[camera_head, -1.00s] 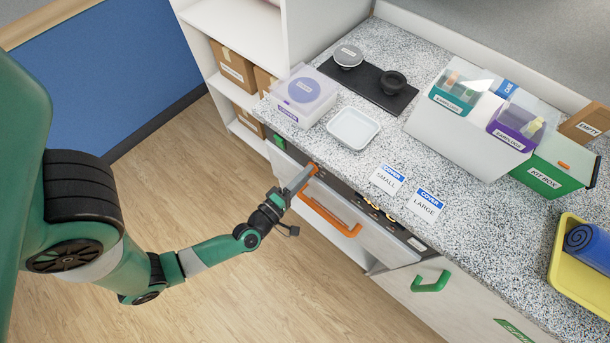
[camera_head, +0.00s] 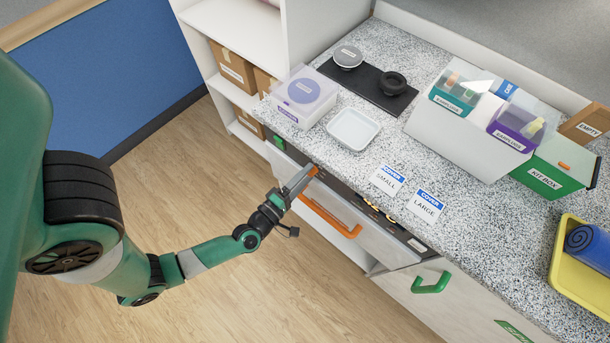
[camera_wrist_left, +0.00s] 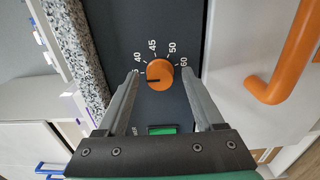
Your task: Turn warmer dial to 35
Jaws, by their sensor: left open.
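The orange warmer dial (camera_wrist_left: 159,74) sits on a dark panel in the left wrist view, with 40, 45, 50 and 60 readable around it. Its dark pointer line points left, below the 40; the mark there is largely hidden by a finger. My left gripper (camera_wrist_left: 160,77) is open, one fingertip on each side of the dial with visible gaps. I cannot tell how deep the tips reach around it. In the head view my left gripper (camera_head: 313,171) is at the cabinet front, and only a bit of the orange dial shows. My right gripper is not in view.
An orange drawer handle (camera_head: 331,217) lies close by the gripper, and a green handle (camera_head: 431,283) farther right. The speckled counter (camera_head: 300,145) overhangs just above. A green switch (camera_wrist_left: 163,129) sits below the dial in the wrist view.

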